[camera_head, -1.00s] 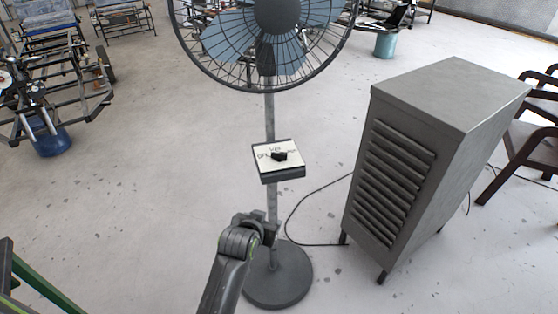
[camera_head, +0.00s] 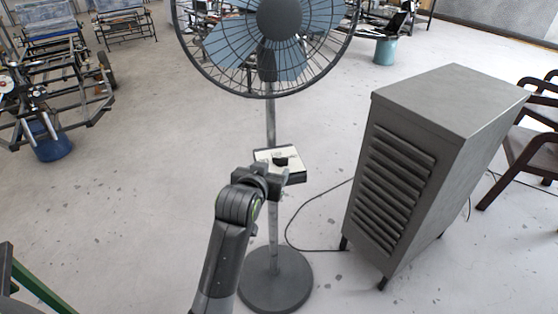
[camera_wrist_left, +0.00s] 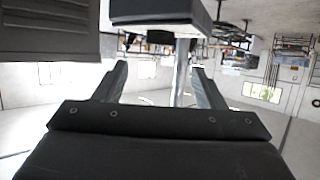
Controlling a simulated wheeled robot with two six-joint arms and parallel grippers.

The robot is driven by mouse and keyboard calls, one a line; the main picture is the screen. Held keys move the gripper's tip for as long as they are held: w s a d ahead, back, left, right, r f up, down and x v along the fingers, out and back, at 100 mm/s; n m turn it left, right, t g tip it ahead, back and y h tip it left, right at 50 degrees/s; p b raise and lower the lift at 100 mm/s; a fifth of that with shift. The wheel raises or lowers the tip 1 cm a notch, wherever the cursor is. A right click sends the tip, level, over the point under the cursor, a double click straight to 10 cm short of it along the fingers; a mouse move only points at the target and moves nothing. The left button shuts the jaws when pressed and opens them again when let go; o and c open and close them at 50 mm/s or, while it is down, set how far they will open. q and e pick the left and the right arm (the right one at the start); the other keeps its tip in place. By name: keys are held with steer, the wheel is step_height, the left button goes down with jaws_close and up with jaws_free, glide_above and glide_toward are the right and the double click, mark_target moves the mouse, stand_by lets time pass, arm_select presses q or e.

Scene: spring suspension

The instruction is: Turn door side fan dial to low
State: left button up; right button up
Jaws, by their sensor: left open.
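The fan (camera_head: 278,50) stands on a pole with a round base (camera_head: 275,280). A small control box (camera_head: 296,178) with a pale top face is mounted on the pole, and a black dial (camera_head: 281,162) sits on that face. My left gripper (camera_head: 270,178) is just in front of the box, overlapping its lower left corner. The left wrist view shows its two fingers (camera_wrist_left: 160,85) apart with nothing held. My right gripper is not in view.
A grey metal cabinet (camera_head: 400,180) with louvres stands right of the fan. A cable (camera_head: 310,210) runs on the floor between them. Chairs (camera_head: 530,140) are at the right edge.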

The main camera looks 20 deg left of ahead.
mark_target(280, 159)
arm_select(q)
steer(key=x, duration=1)
steer(key=shift+w+f, duration=0.15)
steer(key=shift+w, duration=0.05)
steer(key=shift+c, duration=0.2)
steer(key=c, duration=0.9)
